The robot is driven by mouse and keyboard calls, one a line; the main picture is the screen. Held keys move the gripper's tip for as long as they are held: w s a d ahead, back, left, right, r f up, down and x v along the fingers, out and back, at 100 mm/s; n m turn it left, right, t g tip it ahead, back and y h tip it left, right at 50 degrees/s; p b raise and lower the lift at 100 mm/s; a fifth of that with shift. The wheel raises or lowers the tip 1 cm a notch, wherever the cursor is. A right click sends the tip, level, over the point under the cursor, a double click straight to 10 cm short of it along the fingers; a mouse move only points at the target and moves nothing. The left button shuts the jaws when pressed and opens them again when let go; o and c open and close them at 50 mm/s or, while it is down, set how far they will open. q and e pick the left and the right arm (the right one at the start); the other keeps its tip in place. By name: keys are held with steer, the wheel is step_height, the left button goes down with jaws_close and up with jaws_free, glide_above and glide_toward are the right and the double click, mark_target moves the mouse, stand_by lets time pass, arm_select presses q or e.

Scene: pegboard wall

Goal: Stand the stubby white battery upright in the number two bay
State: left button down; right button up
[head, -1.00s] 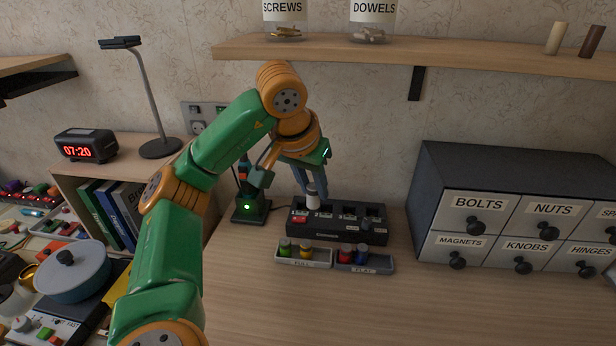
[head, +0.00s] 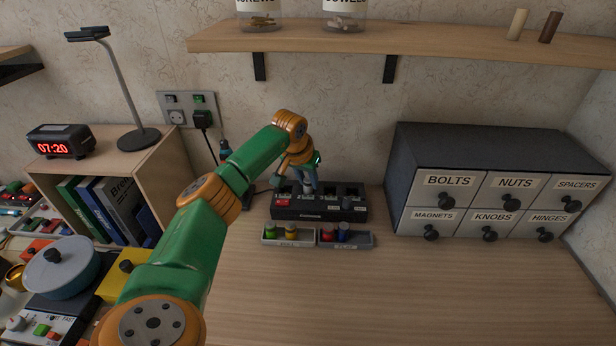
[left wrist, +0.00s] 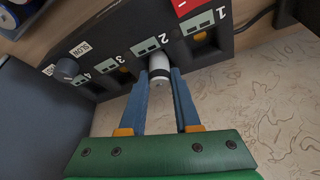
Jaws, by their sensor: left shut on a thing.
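The stubby white battery (left wrist: 159,66) with a dark band shows in the left wrist view between the blue fingers of my left gripper (left wrist: 162,82), which is shut on it. The battery is in line with the number two bay of the black charger (left wrist: 205,62), next to the "2" label. Its far end is hidden by the charger's body, so how deep it sits is unclear. In the head view, my left gripper (head: 309,184) is over the charger (head: 330,212), with the battery mostly hidden. My right gripper is not in view.
In front of the charger are a light tray (head: 289,241) with green and yellow batteries and a dark tray (head: 346,242) with red and blue ones. A drawer cabinet (head: 495,140) stands right, under a shelf (head: 400,41). The front tabletop is clear.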

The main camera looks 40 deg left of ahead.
arm_select(q)
steer(key=shift+s+d+f, duration=0.1)
steer(key=shift+f, duration=0.25)
steer(key=shift+s+f+b, duration=0.15)
steer(key=shift+f+b, duration=0.05)
steer(key=shift+b, duration=0.1)
steer(key=c, duration=0.6)
jaws_free()
steer(key=shift+s+d+f, duration=0.1)
steer(key=shift+d, duration=0.05)
steer(key=shift+r, duration=0.25)
steer(key=v, duration=0.8)
steer(key=w+v, duration=0.1)
steer(key=v, duration=0.3)
steer(key=shift+s+a+r, duration=0.1)
steer(key=shift+a+r, duration=0.1)
steer(key=shift+r, duration=0.25)
